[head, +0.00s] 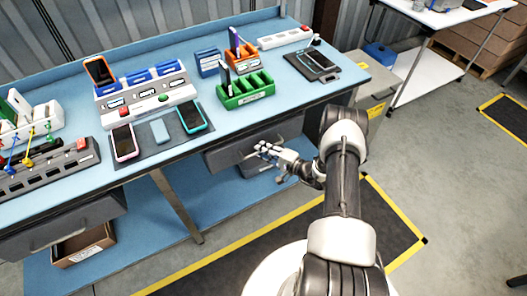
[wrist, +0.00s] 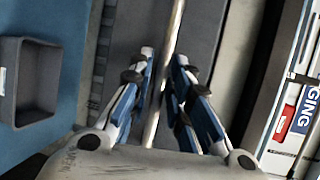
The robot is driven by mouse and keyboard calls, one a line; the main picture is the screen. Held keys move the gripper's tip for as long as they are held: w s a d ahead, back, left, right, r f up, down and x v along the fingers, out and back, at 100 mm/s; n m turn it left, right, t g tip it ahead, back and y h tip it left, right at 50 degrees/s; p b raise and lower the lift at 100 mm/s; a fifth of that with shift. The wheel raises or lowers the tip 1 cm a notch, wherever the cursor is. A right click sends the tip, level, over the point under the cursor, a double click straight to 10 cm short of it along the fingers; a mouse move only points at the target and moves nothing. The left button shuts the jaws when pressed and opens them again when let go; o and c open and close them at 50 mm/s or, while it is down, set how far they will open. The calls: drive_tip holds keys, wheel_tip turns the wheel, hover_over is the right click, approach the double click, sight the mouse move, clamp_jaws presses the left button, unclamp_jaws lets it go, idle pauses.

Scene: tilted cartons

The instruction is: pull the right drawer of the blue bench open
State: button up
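The blue bench (head: 215,125) runs across the head view. Its right drawer (head: 225,158) has a dark grey front below the bench top and looks shut. In the wrist view the drawer front (wrist: 200,30) lies behind a thin metal handle bar (wrist: 174,28). My gripper (head: 266,151) is at the front of this drawer. In the wrist view my gripper (wrist: 164,62) has its two fingers on either side of the bar, with a gap visible on the left finger's side. The bar is close to the right finger; whether they touch is unclear.
The left drawer (head: 60,228) also looks shut. A grey bin (wrist: 30,80) shows on the lower blue shelf in the wrist view. A cardboard box (head: 85,243) is at lower left. Phones, a green rack (head: 246,92) and chargers crowd the bench top. Floor before the drawer looks clear.

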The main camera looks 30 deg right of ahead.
drive_tip(key=shift+c, duration=0.4)
clamp_jaws()
idle(0.4)
